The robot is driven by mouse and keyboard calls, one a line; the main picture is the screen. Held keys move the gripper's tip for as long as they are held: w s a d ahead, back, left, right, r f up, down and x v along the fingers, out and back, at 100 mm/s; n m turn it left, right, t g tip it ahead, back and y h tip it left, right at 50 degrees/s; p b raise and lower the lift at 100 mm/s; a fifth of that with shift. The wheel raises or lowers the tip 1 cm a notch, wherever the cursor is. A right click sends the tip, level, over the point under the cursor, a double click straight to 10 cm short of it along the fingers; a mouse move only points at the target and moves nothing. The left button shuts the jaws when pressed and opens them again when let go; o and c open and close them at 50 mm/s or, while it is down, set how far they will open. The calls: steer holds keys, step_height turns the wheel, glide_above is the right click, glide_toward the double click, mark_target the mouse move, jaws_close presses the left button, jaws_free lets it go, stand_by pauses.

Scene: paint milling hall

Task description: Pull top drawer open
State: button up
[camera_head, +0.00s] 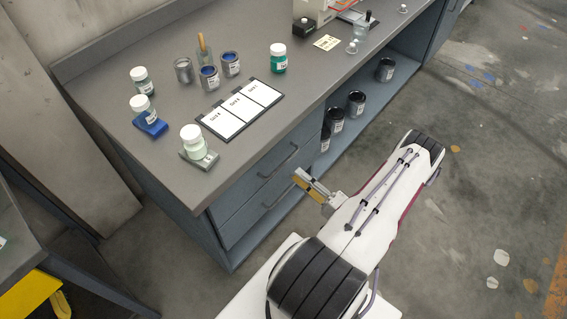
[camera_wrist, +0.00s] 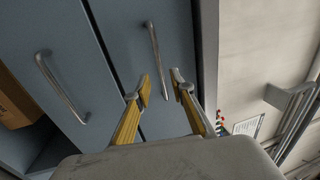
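The top drawer (camera_head: 254,172) is a blue-grey front just under the worktop and looks shut. Its bar handle (camera_head: 280,161) also shows in the wrist view (camera_wrist: 155,55), where its lower end lies between my two fingertips. My gripper (camera_head: 303,180) is open and empty, with yellow fingers (camera_wrist: 163,86) either side of the handle in the picture. In the head view the fingertips look a little apart from the drawer front. I cannot tell whether they reach around the bar.
A lower drawer with its own handle (camera_wrist: 60,88) sits beside it in the wrist view. Open shelving with dark cans (camera_head: 356,103) lies to the right of the drawers. Jars, paint cans and a card board (camera_head: 241,108) stand on the worktop (camera_head: 240,165).

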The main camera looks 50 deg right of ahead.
mark_target(283, 163)
steer(key=shift+w+r, duration=0.25)
steer(key=shift+w, duration=1)
steer(key=shift+w+r, duration=0.25)
steer(key=shift+w, duration=1)
steer(key=shift+w+r, duration=0.25)
steer(key=shift+w, duration=1)
steer(key=shift+c, duration=0.5)
jaws_close()
